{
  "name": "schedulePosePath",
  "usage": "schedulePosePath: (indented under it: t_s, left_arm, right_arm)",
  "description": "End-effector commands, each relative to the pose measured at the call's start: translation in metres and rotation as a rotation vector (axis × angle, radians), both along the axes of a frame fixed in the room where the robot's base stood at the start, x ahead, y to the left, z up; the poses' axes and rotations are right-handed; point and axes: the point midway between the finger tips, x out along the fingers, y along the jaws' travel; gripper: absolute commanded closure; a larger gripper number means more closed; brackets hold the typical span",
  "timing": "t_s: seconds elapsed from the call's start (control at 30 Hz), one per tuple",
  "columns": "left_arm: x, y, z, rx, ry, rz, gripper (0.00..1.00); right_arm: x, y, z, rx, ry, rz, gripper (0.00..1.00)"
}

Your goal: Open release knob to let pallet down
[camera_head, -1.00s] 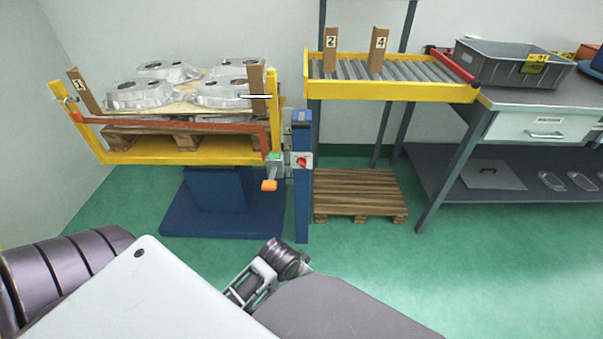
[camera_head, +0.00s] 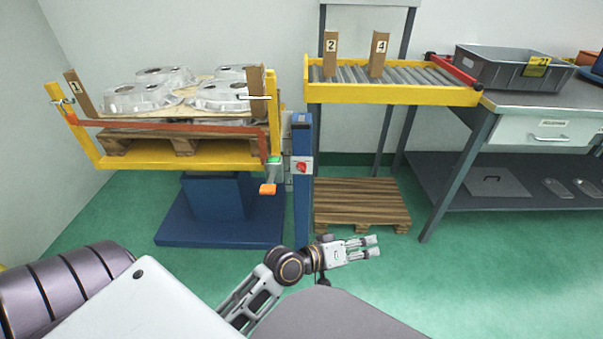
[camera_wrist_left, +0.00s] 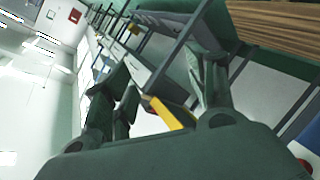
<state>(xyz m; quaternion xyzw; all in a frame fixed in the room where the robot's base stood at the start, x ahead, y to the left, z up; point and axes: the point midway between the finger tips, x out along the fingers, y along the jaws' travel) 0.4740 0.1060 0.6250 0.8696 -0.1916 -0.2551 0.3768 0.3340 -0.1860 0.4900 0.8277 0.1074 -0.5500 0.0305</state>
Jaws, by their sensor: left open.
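A red knob (camera_head: 301,167) sits on a pale plate on the blue post (camera_head: 302,205) beside the lift. A small box with a green top (camera_head: 274,160) and an orange part (camera_head: 268,188) hangs at the lift's right end. The pallet (camera_head: 150,141) rests raised in the yellow lift frame (camera_head: 190,154), bearing several aluminium castings (camera_head: 140,97). My left gripper (camera_head: 376,246) is open and empty, low and to the right of the knob, clearly apart from it. Its fingers also show in the left wrist view (camera_wrist_left: 165,90). My right gripper is not seen.
A wooden pallet (camera_head: 360,203) lies on the floor right of the post. A yellow roller conveyor (camera_head: 390,92) stands above it, joining a workbench (camera_head: 515,97) with a grey bin (camera_head: 510,70). Green floor is open at the lower right.

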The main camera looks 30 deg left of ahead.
Motion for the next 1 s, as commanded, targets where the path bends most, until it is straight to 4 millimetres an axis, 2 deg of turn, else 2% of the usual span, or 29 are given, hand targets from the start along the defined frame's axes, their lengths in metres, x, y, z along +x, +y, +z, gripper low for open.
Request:
schedulePosePath:
  t_s: [0.27, 0.5, 0.73, 1.0]
  left_arm:
    - [0.029, 0.011, 0.035, -0.299, -0.083, 0.133, 0.43]
    - [0.050, 0.038, 0.059, -0.558, -0.137, 0.270, 0.43]
    - [0.066, 0.074, 0.069, -0.798, -0.173, 0.420, 0.43]
    - [0.078, 0.125, 0.064, -1.068, -0.203, 0.622, 0.43]
  right_arm:
    - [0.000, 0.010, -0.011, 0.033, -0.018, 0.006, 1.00]
    - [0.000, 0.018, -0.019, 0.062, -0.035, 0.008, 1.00]
    - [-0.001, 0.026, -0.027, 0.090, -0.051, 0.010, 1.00]
    - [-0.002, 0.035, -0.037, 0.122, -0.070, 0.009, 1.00]
